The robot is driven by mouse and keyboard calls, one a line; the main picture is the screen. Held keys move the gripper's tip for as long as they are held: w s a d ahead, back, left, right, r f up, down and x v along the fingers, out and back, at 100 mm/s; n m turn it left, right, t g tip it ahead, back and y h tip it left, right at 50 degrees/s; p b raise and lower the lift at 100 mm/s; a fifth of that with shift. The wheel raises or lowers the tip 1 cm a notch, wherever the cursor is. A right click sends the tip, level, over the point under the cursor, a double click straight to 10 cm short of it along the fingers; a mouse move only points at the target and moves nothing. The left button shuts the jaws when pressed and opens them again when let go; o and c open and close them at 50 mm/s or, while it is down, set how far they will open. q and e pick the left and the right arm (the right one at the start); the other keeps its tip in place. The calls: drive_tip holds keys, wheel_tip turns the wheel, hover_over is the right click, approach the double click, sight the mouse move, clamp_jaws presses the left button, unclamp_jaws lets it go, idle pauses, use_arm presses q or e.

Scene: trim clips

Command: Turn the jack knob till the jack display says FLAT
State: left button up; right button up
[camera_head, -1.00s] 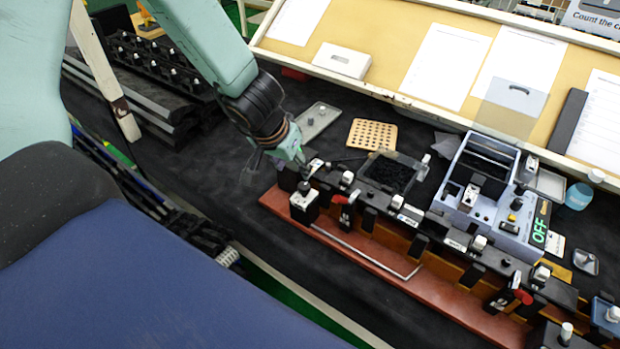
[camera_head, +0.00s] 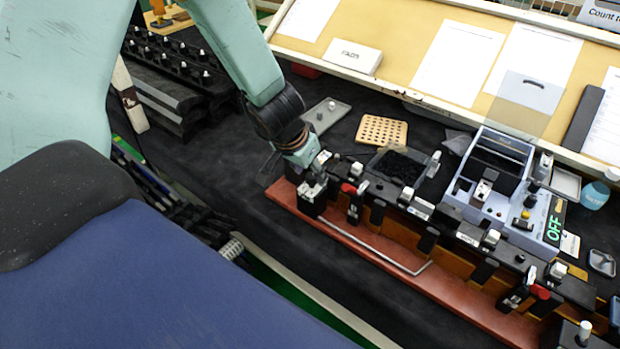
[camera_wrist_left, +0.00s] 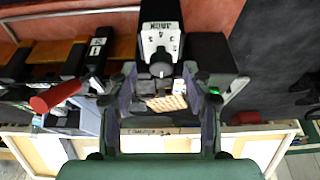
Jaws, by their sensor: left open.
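The jack (camera_head: 309,200) is a dark block with a white top at the left end of the red-brown rail in the head view. In the left wrist view its white plate shows with a dark round knob (camera_wrist_left: 160,69). A small dark display (camera_wrist_left: 158,27) with pale lettering sits beside the plate; it appears upside down and I cannot read it surely. My left gripper (camera_head: 314,178) is right above the jack. In the wrist view the left gripper's fingers (camera_wrist_left: 160,76) stand open on both sides of the knob, apart from it. My right gripper is not in view.
Red-handled clamps (camera_head: 348,188) and several dark blocks line the red-brown rail (camera_head: 350,235). A blue-grey machine (camera_head: 490,205) with a green OFF display (camera_head: 554,228) stands to the right. A perforated tan board (camera_head: 382,131) and a grey tray (camera_head: 326,115) lie behind.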

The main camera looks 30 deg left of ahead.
use_arm(q)
drive_tip(key=shift+w+f, duration=0.3)
drive_tip(key=shift+f, duration=0.25)
drive_tip(key=shift+w+a+f+b, duration=0.1)
drive_tip(key=shift+w+f+b, duration=0.1)
drive_tip(key=shift+w+b, duration=0.1)
drive_tip(key=shift+s, duration=0.15)
drive_tip(key=shift+s+r, duration=0.2)
drive_tip(key=shift+c, duration=1.4)
drive_tip(key=shift+w+f, duration=0.15)
drive_tip(key=shift+w, duration=0.05)
drive_tip(key=c, duration=0.6)
clamp_jaws()
